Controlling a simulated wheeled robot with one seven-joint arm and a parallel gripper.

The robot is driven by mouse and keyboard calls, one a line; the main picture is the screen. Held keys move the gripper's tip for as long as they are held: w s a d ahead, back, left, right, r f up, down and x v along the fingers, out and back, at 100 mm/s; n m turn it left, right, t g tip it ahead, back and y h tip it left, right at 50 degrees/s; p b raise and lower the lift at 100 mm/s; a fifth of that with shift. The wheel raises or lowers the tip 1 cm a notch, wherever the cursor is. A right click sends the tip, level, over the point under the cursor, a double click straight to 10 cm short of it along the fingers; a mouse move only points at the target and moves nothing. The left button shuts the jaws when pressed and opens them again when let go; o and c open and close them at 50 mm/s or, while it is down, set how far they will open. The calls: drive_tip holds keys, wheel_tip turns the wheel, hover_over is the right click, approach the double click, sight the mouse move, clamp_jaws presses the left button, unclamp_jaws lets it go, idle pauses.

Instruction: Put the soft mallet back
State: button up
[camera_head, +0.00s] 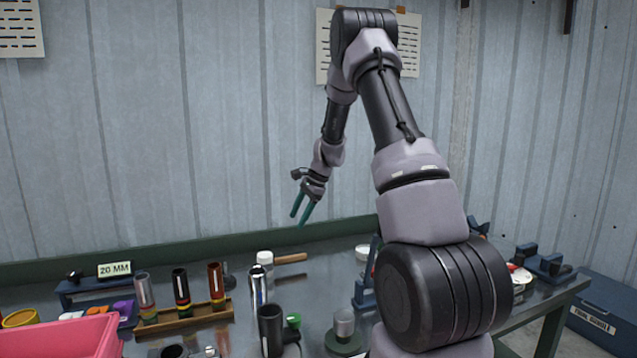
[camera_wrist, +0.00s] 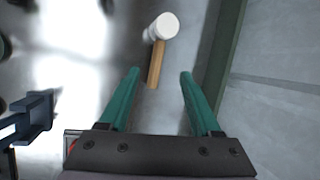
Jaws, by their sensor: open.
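The soft mallet has a white head (camera_head: 265,257) and a wooden handle (camera_head: 291,258). It lies on the metal bench toward the back, its handle pointing right in the head view. The wrist view shows its white head (camera_wrist: 163,26) and its handle (camera_wrist: 156,64) running down between my fingers' line of sight. My gripper (camera_head: 299,220) is above the bench, over and slightly right of the mallet, with teal fingers apart. In the wrist view my gripper (camera_wrist: 160,75) is open and empty, and the mallet lies below and beyond the fingertips.
A wooden rack (camera_head: 186,317) with several tubes stands left on the bench. A pink bin (camera_head: 62,338) is at front left. A chrome cylinder (camera_head: 257,287) and a dark cup (camera_head: 270,328) stand in front of the mallet. The bench's green back edge (camera_head: 190,246) runs along the wall.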

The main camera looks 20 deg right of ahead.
drive_tip(key=s+a+r+n+t+h, duration=0.1)
drive_tip(key=s+a+r+n, duration=0.15)
drive_tip(key=s+r, duration=0.65)
drive_tip(key=s+a+r+n+t, duration=0.15)
drive_tip(key=s+r+n, duration=0.25)
drive_tip(key=s+r, duration=0.55)
drive_tip(key=s+r+n+t, duration=0.1)
drive_tip(key=s+r+n, duration=0.1)
drive_tip(key=s, duration=0.6)
drive_tip(key=s+r+n+t+h, duration=0.1)
drive_tip(key=s+r+n, duration=0.2)
drive_tip(key=s, duration=0.6)
drive_tip(key=shift+a+r+n, duration=0.35)
drive_tip(key=shift+a+r, duration=0.1)
drive_tip(key=shift+r, duration=0.4)
idle(0.4)
